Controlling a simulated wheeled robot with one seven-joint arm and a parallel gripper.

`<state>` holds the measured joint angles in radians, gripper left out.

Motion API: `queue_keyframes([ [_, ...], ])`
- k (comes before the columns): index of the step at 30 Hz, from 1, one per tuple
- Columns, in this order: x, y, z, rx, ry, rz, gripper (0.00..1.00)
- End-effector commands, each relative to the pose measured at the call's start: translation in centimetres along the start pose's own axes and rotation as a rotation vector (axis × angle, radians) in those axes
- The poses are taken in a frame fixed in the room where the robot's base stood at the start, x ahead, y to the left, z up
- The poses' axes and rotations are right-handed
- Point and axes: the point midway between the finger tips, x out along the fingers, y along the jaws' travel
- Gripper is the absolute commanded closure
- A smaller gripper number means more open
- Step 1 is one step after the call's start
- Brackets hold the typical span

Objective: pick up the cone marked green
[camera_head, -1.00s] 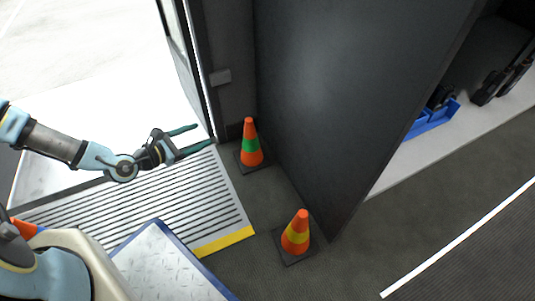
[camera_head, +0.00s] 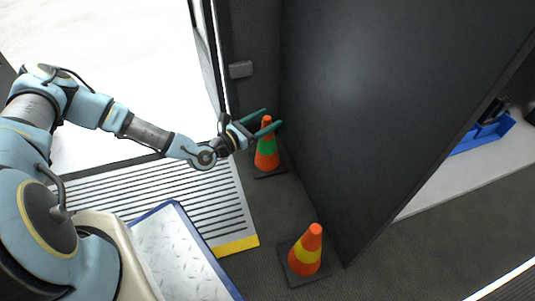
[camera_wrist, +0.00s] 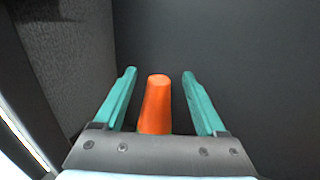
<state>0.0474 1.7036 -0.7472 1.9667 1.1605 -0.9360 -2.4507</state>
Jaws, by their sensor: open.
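The cone with the green band (camera_head: 266,147) is orange and stands upright on a dark square base, in the corner beside the tall dark panel. My gripper (camera_head: 273,118) is open, with its teal fingers at the cone's top in the head view. In the wrist view the orange upper part of the cone (camera_wrist: 157,106) lies between the two open fingers (camera_wrist: 160,88), with a gap on each side. The gripper body hides the cone's lower part and most of its green band there. A second cone with a yellow band (camera_head: 307,251) stands nearer, on its own dark base.
The tall dark panel (camera_head: 385,110) rises close to the right of both cones. A door frame with a small grey box (camera_head: 240,69) is behind. A ribbed step with a yellow edge (camera_head: 237,246) and a blue-edged metal plate (camera_head: 175,246) lie to the left.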

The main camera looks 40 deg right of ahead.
Motion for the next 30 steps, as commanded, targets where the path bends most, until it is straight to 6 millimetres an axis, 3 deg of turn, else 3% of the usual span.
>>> queue_keyframes([
  [6, 3.0, 0.0, -0.5, 0.002, 0.0, -0.002, 0.27],
  [15, 3.5, 0.1, -0.3, 0.001, 0.0, 0.0, 0.27],
  [30, 3.5, 0.0, -0.3, 0.001, 0.001, -0.001, 0.82],
])
